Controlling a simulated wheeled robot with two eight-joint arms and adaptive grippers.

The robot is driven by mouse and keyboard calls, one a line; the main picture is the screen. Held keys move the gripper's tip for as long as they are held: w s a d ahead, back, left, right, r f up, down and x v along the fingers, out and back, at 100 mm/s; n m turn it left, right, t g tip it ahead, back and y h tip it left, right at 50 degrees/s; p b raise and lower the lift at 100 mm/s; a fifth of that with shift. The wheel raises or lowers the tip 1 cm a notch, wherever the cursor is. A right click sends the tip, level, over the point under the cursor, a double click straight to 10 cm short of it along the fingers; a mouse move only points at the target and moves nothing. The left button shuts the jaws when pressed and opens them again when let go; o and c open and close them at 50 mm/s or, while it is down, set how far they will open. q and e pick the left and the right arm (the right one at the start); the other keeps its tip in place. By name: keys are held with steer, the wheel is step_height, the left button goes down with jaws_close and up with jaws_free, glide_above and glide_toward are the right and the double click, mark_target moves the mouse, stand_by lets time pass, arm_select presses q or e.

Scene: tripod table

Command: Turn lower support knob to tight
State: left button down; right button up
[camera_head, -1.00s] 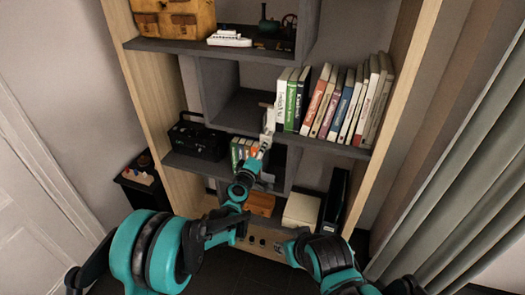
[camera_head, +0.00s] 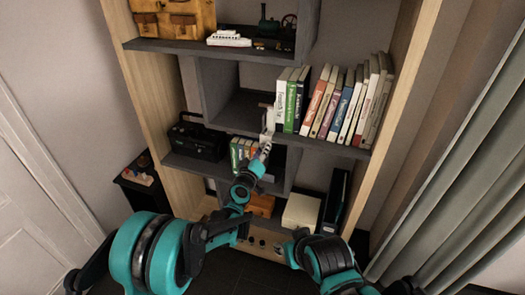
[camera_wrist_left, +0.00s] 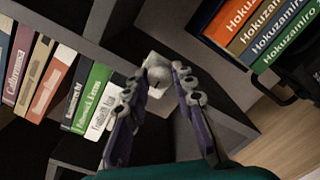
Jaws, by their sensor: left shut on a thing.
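A pale support piece (camera_head: 269,120) stands upright at the shelf edge, at the left end of the upper book row in the head view. A whitish knob (camera_wrist_left: 157,72) shows at the shelf corner in the left wrist view. My left gripper (camera_head: 264,149) reaches the bottom of the support piece. In the wrist view the fingers of my left gripper (camera_wrist_left: 158,84) are on both sides of the knob, closed on it. The knob's far side is hidden, and its tightness cannot be told. My right arm shows at the lower right, but its gripper is not seen.
The bookshelf (camera_head: 162,120) has a row of upright books (camera_head: 338,103) right of the support piece. Smaller books (camera_head: 240,150) and a black radio (camera_head: 198,141) are on the lower left shelf. A grey curtain (camera_head: 455,150) hangs at the right.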

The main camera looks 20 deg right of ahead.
arm_select(q)
steer(key=c, duration=1.3)
jaws_free()
steer(key=shift+o, duration=0.2)
steer(key=v, duration=1.2)
steer(key=shift+f, duration=0.1)
